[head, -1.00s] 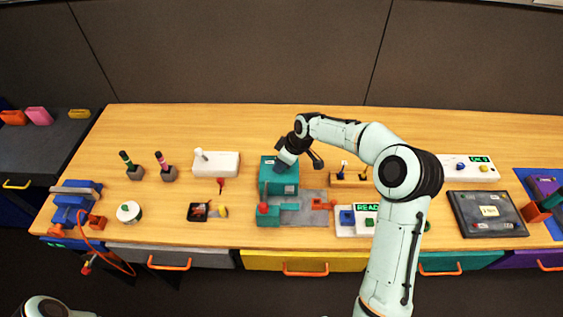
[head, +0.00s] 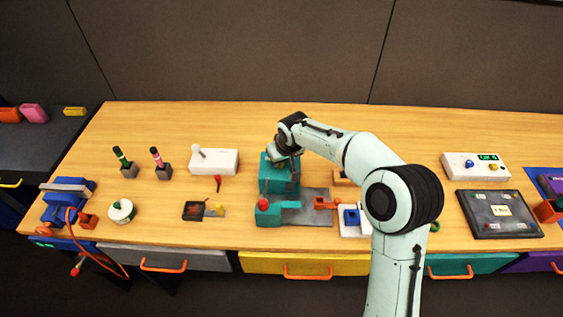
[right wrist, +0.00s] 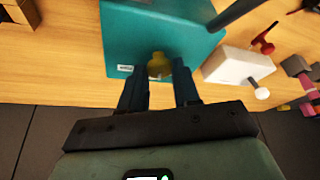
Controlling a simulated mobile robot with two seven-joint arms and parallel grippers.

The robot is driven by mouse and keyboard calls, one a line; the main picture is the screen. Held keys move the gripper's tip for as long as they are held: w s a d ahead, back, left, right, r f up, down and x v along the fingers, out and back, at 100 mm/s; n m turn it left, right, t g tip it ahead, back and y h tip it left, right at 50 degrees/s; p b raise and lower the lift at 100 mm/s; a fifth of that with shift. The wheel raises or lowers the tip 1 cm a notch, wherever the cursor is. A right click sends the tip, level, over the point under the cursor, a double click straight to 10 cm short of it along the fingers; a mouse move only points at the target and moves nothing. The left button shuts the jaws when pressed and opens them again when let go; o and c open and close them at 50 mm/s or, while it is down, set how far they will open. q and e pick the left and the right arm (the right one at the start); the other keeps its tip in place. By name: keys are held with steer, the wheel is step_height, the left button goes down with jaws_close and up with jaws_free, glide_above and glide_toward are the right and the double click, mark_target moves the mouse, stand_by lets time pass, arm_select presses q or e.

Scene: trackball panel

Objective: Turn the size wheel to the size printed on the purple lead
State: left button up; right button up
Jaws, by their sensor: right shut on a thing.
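A teal machine (head: 277,178) stands mid-bench with a red knob (head: 263,204) at its front. In the right wrist view, a yellow-olive wheel (right wrist: 159,66) sits at the edge of the teal body (right wrist: 165,35), beside a small white label too small to read. My right gripper (right wrist: 160,78) is shut on this wheel, one dark finger on each side. In the head view the right gripper (head: 284,153) is at the machine's top and hides the wheel. A purple item (head: 550,184) is at the right edge; I cannot tell whether it is the lead, and no printed size is readable.
A white box with a lever (head: 215,162) stands left of the machine, with a small black tray (head: 197,211) in front. A white unit with a green display (head: 476,166) and a dark panel (head: 500,214) are at right. The back of the bench is clear.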

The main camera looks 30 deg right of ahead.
steer(key=shift+a+m+h+b, duration=0.1)
steer(key=shift+m+h+b, duration=0.25)
steer(key=shift+m, duration=0.45)
steer(key=o, duration=1)
steer(key=shift+o, duration=0.2)
steer(key=shift+r, duration=0.1)
steer(key=v, duration=1.3)
steer(key=shift+r, duration=0.2)
steer(key=shift+f, duration=0.1)
